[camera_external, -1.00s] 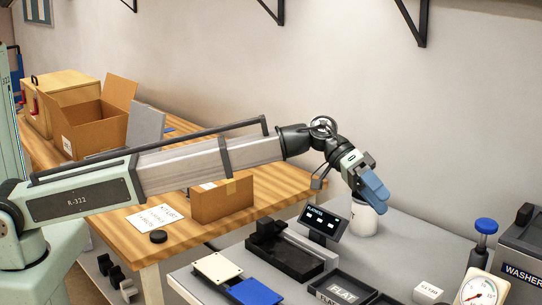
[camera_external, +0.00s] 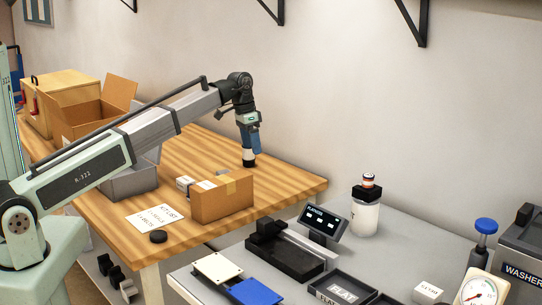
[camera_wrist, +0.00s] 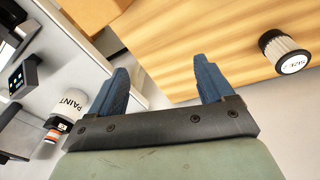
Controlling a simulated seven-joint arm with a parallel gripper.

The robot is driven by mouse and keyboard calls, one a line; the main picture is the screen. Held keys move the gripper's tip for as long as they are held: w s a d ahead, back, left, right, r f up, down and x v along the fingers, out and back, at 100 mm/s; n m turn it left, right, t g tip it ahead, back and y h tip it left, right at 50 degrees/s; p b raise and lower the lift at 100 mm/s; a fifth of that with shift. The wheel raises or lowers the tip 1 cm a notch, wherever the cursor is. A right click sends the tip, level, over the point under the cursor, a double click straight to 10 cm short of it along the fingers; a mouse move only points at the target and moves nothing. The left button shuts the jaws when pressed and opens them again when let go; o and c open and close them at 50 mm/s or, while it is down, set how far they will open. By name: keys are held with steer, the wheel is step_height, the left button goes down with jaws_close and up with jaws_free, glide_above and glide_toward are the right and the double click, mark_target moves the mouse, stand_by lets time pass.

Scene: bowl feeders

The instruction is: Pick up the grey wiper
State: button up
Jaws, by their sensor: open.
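I cannot pick out a grey wiper for certain in either view. My gripper (camera_external: 254,146) points down over the wooden table, near its back edge. In the wrist view my gripper (camera_wrist: 164,78) has its two blue fingers wide apart with nothing between them. A short dark ribbed cylinder with a white labelled top (camera_external: 249,161) stands on the wood by the fingertips in the external view. In the wrist view this cylinder (camera_wrist: 285,50) lies right of the fingers, outside the gap.
A white paint jar (camera_external: 364,218) with a dark, striped-topped piece on it stands on the grey bench (camera_external: 420,249). A cardboard box (camera_external: 222,199) and a grey bin (camera_external: 130,182) stand on the wooden table (camera_external: 292,184). The wood right of my gripper is clear.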

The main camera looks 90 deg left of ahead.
steer(key=n+g, duration=0.1)
steer(key=g, duration=0.1)
glide_above(224, 172)
steer(key=f, duration=0.8)
steer(key=shift+s+a+f, duration=0.15)
steer(key=shift+a+f, duration=0.05)
steer(key=shift+a, duration=0.05)
steer(key=shift+w+d+f, duration=0.1)
steer(key=shift+d+f, duration=0.05)
steer(key=shift+f, duration=1.2)
steer(key=shift+w+d+f, duration=0.1)
steer(key=shift+f, duration=1.25)
steer(key=c, duration=1)
